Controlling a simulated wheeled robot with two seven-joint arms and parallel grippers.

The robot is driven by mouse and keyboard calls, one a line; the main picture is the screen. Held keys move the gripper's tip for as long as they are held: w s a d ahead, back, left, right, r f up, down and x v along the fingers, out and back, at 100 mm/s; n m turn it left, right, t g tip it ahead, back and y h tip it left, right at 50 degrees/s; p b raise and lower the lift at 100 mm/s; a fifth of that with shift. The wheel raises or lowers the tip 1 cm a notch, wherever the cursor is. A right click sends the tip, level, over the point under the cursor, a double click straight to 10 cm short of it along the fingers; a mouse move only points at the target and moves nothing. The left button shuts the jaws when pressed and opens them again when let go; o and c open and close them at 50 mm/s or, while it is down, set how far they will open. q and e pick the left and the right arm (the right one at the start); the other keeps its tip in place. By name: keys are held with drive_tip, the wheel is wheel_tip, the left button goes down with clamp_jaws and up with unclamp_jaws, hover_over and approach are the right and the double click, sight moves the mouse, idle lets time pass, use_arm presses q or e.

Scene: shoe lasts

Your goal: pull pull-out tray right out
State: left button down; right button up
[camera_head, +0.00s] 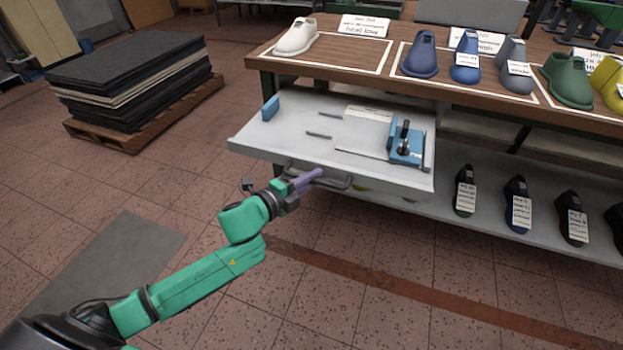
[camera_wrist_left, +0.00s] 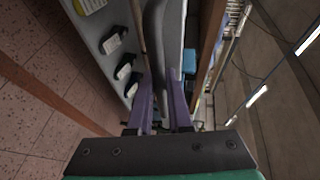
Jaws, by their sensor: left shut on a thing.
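The pull-out tray (camera_head: 290,133) is a light grey drawer that stands well out from under the wooden bench top in the head view. Its grey bar handle (camera_head: 335,181) runs along the front face. My left gripper (camera_head: 313,175) has purple fingers and is shut on the handle, near the handle's left part. In the left wrist view the purple fingers (camera_wrist_left: 163,105) reach to the grey handle (camera_wrist_left: 153,45), which runs up between them. The exact contact at the tips is partly hidden. My right gripper is not in view.
On the tray lie a blue tool (camera_head: 407,143), a blue block (camera_head: 271,107) and thin rods. The bench top (camera_head: 340,53) carries white, blue, grey, green and yellow lasts. Dark lasts (camera_head: 465,190) stand on the lower shelf. A pallet of dark sheets (camera_head: 130,85) stands left. Floor before the tray is clear.

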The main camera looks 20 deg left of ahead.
use_arm(q)
drive_tip(key=c, duration=0.8)
unclamp_jaws()
drive_tip(key=shift+w, duration=0.1)
drive_tip(key=shift+c, duration=0.2)
drive_tip(key=p+v, duration=0.1)
drive_tip(key=v, duration=1.3)
drive_tip(key=shift+s, duration=0.3)
drive_tip(key=shift+a, duration=0.1)
